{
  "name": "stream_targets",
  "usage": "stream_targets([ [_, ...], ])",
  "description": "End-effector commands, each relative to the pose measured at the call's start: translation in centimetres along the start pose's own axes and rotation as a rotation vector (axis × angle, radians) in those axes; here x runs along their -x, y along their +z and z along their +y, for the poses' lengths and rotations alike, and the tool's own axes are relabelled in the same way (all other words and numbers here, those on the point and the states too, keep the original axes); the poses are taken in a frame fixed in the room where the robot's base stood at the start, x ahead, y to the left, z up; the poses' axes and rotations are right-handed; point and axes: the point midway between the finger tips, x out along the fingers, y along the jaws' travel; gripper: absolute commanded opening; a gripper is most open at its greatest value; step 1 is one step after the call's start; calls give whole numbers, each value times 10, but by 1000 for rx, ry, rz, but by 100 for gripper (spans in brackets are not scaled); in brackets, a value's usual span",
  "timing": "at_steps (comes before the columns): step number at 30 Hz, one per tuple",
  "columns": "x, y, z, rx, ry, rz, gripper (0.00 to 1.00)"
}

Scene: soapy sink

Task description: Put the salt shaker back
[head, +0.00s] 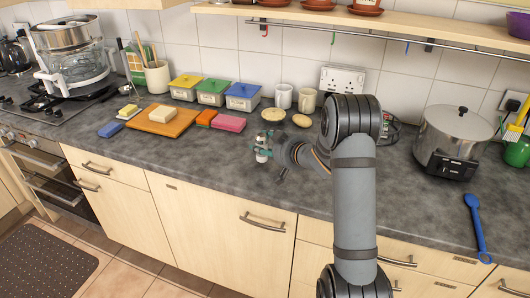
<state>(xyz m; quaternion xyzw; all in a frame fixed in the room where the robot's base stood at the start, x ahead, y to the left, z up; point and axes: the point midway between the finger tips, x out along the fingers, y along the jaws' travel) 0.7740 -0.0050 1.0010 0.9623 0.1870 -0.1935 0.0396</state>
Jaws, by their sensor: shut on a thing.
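My gripper (266,158) is low over the worktop near its front edge, in the middle of the head view. It is shut on a small white thing that looks like the salt shaker (262,155). The shaker looks roughly upright. It is too small to tell whether its base touches the worktop. My arm comes in from the right and hides part of the worktop behind it.
Behind stand two mugs (283,96), a bowl (273,114) and lidded yellow, green and blue boxes (243,97). Sponges (229,123) and a cutting board (161,121) lie to the left. A pot (453,135) stands right. The worktop left of my gripper is clear.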

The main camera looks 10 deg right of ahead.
Motion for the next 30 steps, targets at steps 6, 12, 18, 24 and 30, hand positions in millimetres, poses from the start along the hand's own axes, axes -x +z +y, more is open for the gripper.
stream_targets([
  [6,-10,26,0,-2,1,-1,15],
  [12,-11,26,1,1,2,1,15],
  [18,-12,31,1,0,1,1,15],
  [24,-12,29,0,0,1,0,55],
  [30,-12,29,0,0,1,0,63],
])
